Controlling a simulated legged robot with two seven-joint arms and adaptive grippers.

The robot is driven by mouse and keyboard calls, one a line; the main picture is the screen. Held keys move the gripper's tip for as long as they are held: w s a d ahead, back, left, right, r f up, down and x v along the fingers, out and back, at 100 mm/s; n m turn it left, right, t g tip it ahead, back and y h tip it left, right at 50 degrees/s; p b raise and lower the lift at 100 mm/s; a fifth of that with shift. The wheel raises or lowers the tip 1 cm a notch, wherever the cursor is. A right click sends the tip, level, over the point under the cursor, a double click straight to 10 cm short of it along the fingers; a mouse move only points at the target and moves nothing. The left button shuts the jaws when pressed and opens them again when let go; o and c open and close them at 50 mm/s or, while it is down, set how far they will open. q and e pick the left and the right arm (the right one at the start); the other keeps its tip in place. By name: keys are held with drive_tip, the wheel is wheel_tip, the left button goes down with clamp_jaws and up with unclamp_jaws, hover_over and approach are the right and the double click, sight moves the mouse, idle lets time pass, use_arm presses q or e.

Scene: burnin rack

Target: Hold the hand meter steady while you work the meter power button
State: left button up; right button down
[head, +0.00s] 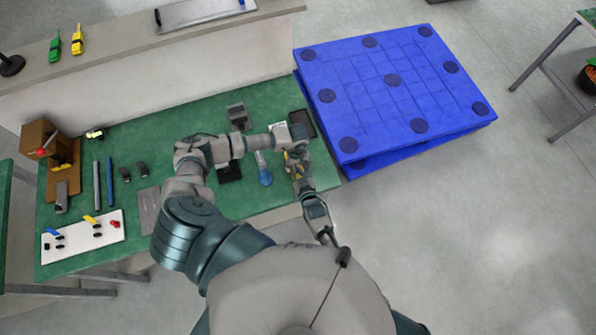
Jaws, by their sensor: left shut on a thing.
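My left gripper (284,143) reaches in from the left over the right end of the green workbench (258,104). It is shut on a small yellow and dark thing (293,156), which looks like the hand meter. Most of it is hidden by the grippers. My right gripper (297,172) comes up from the lower right and is close by this thing. I cannot tell whether its fingers are open or touch it. The meter power button is too small or hidden to make out.
A blue pallet (375,82) stands right of the bench. A blue-headed tool (265,176), a dark tray (302,122) and a grey block (238,114) lie around the grippers. A white switch panel (80,242) and brown fixture (42,140) are at the left.

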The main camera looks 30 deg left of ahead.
use_arm(q)
drive_tip(key=shift+a+f, duration=0.1)
use_arm(e)
drive_tip(key=shift+s+d+f, duration=0.75)
drive_tip(key=shift+f, duration=0.1)
use_arm(q)
drive_tip(key=shift+w, duration=0.1)
use_arm(e)
drive_tip(key=v, duration=0.2)
drive_tip(key=r+v, duration=0.1)
drive_tip(key=v, duration=0.2)
drive_tip(key=shift+d+r, duration=0.15)
drive_tip(key=shift+r, duration=0.05)
drive_tip(key=shift+s+d+r, duration=0.15)
drive_tip(key=shift+d+r, duration=0.05)
drive_tip(key=shift+r, duration=0.1)
drive_tip(key=shift+a, duration=0.1)
use_arm(q)
drive_tip(key=o, duration=1.4)
drive_tip(key=shift+c, duration=0.2)
